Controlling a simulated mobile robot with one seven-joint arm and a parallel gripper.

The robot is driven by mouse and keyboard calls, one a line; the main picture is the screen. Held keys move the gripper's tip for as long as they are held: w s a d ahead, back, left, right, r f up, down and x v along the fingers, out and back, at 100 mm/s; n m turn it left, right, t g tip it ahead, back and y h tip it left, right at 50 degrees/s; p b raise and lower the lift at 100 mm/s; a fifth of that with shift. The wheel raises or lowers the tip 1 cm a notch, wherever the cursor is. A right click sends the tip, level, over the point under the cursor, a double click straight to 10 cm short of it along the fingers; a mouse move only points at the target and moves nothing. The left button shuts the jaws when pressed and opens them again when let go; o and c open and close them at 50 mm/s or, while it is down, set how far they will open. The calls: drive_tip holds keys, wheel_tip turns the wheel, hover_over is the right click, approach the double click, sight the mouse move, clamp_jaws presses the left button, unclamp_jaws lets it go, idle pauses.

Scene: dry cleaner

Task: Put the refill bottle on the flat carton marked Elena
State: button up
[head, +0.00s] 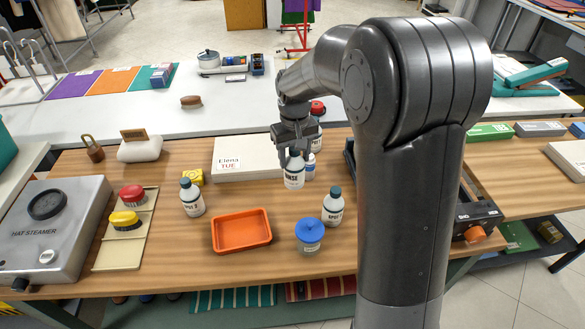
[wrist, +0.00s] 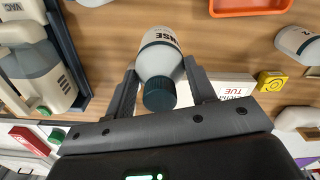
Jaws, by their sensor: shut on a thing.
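The flat carton (head: 258,170) is cream-coloured, marked Elena TUE, and lies behind and left of my gripper in the head view. Part of it shows in the wrist view (wrist: 222,79), right of my fingers. My gripper (head: 293,150) points down and is shut on a white bottle (head: 294,180) with a dark green cap, its label ending in NSE. In the wrist view the bottle (wrist: 160,62) sits upright between the two fingers. It is beside the carton, off its front right edge. Whether its base touches the table I cannot tell. The carton's top looks bare.
Close to the held bottle are a small blue-capped bottle (head: 309,170) and a red-capped bottle (head: 317,110). Two green-capped spot bottles (head: 192,200) (head: 333,208), an orange tray (head: 241,246) and a blue-lidded jar (head: 309,236) stand in front.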

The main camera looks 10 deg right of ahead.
drive_tip(key=w+d+r+n, duration=0.2)
drive_tip(key=w+r+n, duration=0.4)
drive_tip(key=w, duration=0.7)
drive_tip(key=w+a+f, duration=0.4)
drive_tip(key=a+f, duration=0.5)
drive_tip(key=a, duration=0.2)
drive_tip(key=shift+f, duration=0.4)
drive_tip(key=o, duration=1.5)
drive_tip(key=shift+f, duration=0.15)
drive_tip(key=shift+c, duration=0.2)
